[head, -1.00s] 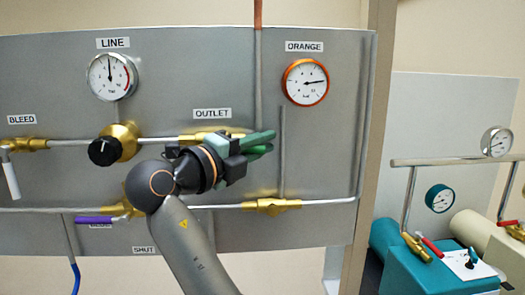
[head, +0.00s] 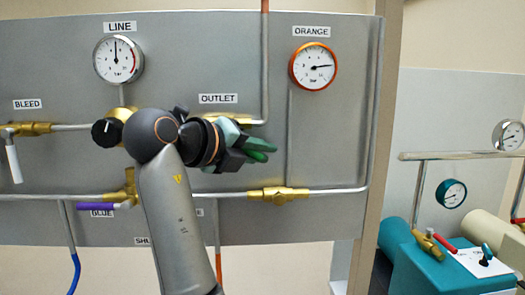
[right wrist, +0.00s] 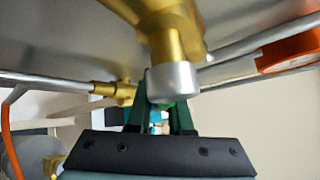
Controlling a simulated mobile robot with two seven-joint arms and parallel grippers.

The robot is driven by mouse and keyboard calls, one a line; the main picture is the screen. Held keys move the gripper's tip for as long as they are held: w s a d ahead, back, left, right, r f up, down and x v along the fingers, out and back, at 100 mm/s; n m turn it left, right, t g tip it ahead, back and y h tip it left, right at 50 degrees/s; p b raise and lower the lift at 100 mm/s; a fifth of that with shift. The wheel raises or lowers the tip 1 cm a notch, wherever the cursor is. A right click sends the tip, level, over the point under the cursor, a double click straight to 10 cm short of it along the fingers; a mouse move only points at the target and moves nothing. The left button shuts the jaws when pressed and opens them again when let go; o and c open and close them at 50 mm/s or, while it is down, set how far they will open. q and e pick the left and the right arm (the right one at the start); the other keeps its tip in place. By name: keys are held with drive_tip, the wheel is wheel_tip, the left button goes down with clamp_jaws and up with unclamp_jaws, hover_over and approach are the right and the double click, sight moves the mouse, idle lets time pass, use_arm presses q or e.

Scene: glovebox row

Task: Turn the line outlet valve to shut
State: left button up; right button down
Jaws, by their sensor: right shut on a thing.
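The outlet valve is a brass body (head: 228,116) on the panel, just below the OUTLET label (head: 217,98). My right gripper (head: 260,151) is in front of and below it, its green fingers pointing right and slightly down. In the right wrist view the valve's brass body (right wrist: 168,22) and silver cap (right wrist: 174,84) stand close above my fingers (right wrist: 160,112). The fingers are shut on what seems to be the outlet valve's handle; the handle is mostly hidden, so its angle cannot be told. My left gripper is not in view.
The line gauge (head: 118,58) and orange gauge (head: 313,65) are above. A black knob (head: 105,133) is left of my wrist, and the bleed valve (head: 32,129) is farther left. A lower brass valve (head: 278,194) is below my fingers. The teal unit (head: 425,268) stands at right.

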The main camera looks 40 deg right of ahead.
drive_tip(key=c, duration=0.8)
unclamp_jaws()
drive_tip(key=shift+c, duration=0.2)
